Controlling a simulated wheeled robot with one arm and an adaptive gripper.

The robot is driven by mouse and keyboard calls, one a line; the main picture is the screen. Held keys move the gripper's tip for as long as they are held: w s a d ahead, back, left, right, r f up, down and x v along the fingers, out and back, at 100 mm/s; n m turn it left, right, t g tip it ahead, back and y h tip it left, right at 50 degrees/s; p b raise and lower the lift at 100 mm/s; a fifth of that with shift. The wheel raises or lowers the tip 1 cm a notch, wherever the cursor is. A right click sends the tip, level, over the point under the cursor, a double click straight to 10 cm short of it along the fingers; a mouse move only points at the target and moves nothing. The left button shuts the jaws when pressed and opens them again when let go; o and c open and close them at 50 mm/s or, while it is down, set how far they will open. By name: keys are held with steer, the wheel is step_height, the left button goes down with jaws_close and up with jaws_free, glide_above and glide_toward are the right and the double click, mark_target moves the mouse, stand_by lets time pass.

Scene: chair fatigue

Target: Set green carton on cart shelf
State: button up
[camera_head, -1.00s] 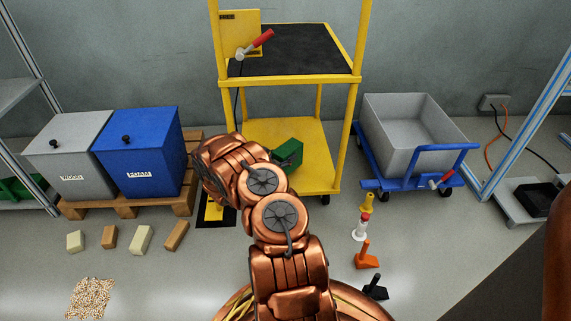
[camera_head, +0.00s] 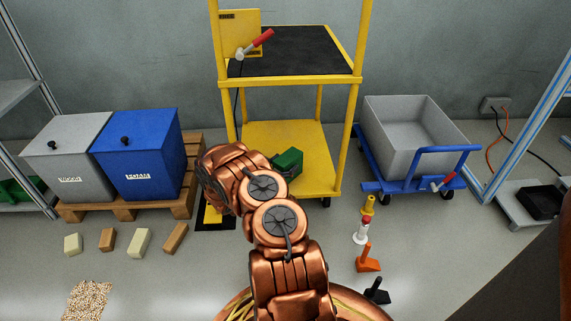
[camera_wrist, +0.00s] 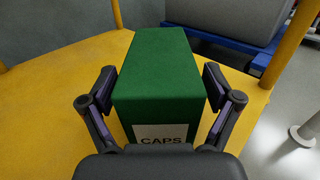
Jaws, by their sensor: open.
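The green carton (camera_head: 288,162) rests on the yellow lower shelf (camera_head: 310,170) of the cart in the head view, partly hidden by my arm. In the wrist view the carton (camera_wrist: 158,80) stands upright with a white CAPS label facing me. My gripper (camera_wrist: 160,115) is open, with one dark finger on each side of the carton's near end. Gaps show between the fingers and the carton's sides. The gripper itself is hidden behind my arm in the head view. The lower shelf (camera_wrist: 60,110) also shows around the carton in the wrist view.
Yellow cart posts (camera_head: 347,135) flank the lower shelf, and a black-topped upper shelf (camera_head: 290,52) is above. A blue trolley with a grey tub (camera_head: 400,150) stands at right. Blue and grey bins (camera_head: 140,155) stand on a pallet at left. Small cones (camera_head: 361,231) are on the floor.

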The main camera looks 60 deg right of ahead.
steer(key=shift+a+r, duration=0.1)
steer(key=shift+r, duration=0.1)
steer(key=a+p, duration=0.1)
steer(key=a, duration=0.3)
steer(key=w+a+p, duration=0.1)
steer(key=a+p, duration=0.1)
steer(key=a, duration=0.1)
steer(key=a+p, duration=0.1)
steer(key=a, duration=0.3)
steer(key=shift+w+a+p, duration=0.15)
steer(key=shift+a+p, duration=0.15)
steer(key=shift+p, duration=0.05)
steer(key=s+a+r+m+g+y, duration=0.35)
steer(key=s+r+m, duration=0.25)
steer(key=r, duration=0.5)
steer(key=s+a+r+m+g+y, duration=0.2)
steer(key=s+a+r+m+g, duration=0.3)
steer(key=r, duration=0.7)
steer(key=s+a+r+m+t+y, duration=0.1)
steer(key=s+a+y, duration=0.3)
steer(key=a, duration=0.7)
steer(key=s+a+r+m+t+y, duration=0.2)
steer(key=s+a+m+t+y, duration=0.1)
steer(key=a, duration=0.9)
steer(key=s+a+r+m+t+y, duration=0.1)
steer(key=s+a+y, duration=0.4)
steer(key=a, duration=0.7)
steer(key=shift+s+r+m+t, duration=0.4)
steer(key=shift+s+r+t, duration=0.35)
steer(key=shift+s+t, duration=0.5)
